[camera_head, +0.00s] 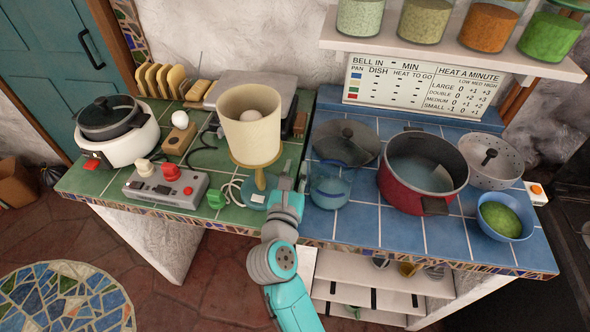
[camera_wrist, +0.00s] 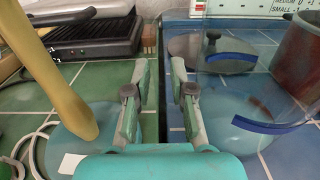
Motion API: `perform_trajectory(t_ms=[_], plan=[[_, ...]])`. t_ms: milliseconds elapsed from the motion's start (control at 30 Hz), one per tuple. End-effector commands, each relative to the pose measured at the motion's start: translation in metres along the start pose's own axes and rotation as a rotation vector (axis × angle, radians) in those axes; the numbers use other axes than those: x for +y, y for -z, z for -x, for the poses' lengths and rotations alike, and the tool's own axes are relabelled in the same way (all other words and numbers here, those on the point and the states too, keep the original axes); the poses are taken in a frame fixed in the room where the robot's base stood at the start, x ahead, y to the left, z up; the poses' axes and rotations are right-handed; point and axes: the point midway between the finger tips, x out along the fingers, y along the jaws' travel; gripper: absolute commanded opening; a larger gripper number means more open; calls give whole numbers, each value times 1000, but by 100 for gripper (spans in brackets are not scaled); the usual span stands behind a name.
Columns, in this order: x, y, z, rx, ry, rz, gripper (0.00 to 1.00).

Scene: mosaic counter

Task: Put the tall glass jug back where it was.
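The tall glass jug (camera_head: 330,188) is clear, bluish glass and stands on the blue tiles, just right of the seam with the green tiles. In the wrist view the jug (camera_wrist: 258,126) shows large at the right, with dark blue bands; its outline is hard to make out against the tiles. My gripper (camera_head: 286,180) is low over the counter, left of the jug and right of the lamp. In the wrist view my gripper (camera_wrist: 161,85) has its two fingers apart with nothing between them, and the jug is outside the right finger.
A lamp (camera_head: 252,128) with a cream shade stands close left of my gripper. A grey pan lid (camera_head: 345,140) lies behind the jug, and a red pot (camera_head: 422,180) stands to its right. A control box (camera_head: 165,188) and a green plug are further left.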

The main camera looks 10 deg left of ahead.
Motion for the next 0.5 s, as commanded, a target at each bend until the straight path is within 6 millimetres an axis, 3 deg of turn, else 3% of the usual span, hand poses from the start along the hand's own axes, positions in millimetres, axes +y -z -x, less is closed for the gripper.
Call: perform_trajectory(t_ms=[367,500], plan=[[0,-3,0,-1,0,-1,35],[1,-2,15,0,-2,1,35]])
